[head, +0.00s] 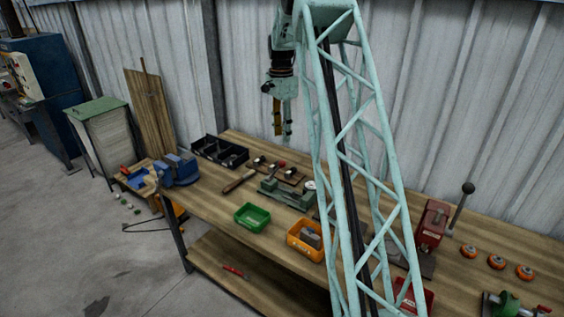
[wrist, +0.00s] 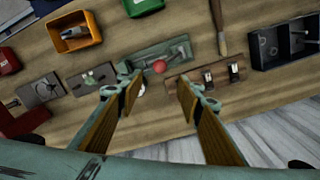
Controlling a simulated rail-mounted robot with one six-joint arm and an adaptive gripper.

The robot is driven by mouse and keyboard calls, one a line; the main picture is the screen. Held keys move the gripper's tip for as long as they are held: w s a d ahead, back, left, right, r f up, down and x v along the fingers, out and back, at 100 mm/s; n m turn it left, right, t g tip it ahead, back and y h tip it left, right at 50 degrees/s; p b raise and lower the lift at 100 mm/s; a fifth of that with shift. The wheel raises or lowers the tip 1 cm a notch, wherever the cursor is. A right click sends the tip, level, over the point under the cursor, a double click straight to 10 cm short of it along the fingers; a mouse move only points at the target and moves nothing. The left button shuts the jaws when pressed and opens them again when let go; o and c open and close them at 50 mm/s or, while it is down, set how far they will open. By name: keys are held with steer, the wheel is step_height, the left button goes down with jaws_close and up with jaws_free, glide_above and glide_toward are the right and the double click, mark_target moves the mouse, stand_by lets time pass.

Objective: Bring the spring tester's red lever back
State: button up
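The spring tester is a green device on the bench (head: 290,194), with a red ball knob on its lever (head: 281,163). In the wrist view its green body (wrist: 165,53) lies beyond my fingertips, and the red knob (wrist: 158,66) shows just past the gap between them. A pale round dial (wrist: 141,88) is partly hidden by the left finger. My gripper (head: 282,132) hangs above the back of the bench, clear of the tester. Its two tan-padded fingers are apart with nothing between them, as the wrist view also shows (wrist: 160,90).
Wooden blocks with small fittings (wrist: 210,78) lie beside the tester. Green (head: 251,217) and orange (head: 304,241) bins stand in front. A black divided tray (head: 219,152) and blue vise (head: 180,168) are left; a red press (head: 433,222) is right. A corrugated wall (head: 400,80) stands behind.

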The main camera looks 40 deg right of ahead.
mark_target(282, 161)
steer(key=shift+s+f+p, duration=0.15)
steer(key=shift+f+p, duration=0.15)
steer(key=shift+f, duration=6.55)
steer(key=shift+c, duration=0.2)
steer(key=c, duration=1.1)
